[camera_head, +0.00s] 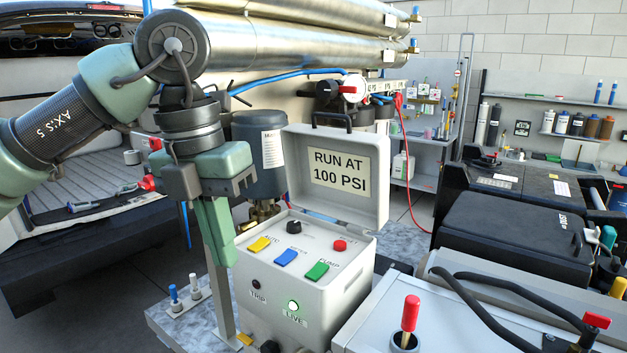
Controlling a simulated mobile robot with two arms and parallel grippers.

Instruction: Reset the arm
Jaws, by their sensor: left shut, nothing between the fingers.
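My left arm comes in from the left. Its green left gripper (225,258) points down with its fingers shut and empty, just left of the white control box. Whether it touches the box cannot be told. The control box (262,300) has its lid (372,190) raised, with a label reading "RUN AT 100 PSI". On its sloped panel are a yellow button (259,244), a blue button (286,257), a green button (317,271), a red button (340,245) and a black knob (294,227). The TRIP lamp (256,285) is dark; the LIVE lamp (293,306) is lit. My right gripper is out of view.
Large metal membrane tubes (300,45) run above and behind the box. A red-handled lever (410,313) stands at the front right, near black hoses (470,300). Small blue and white valves (174,293) sit at the lower left. Black cases (515,235) fill the right side.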

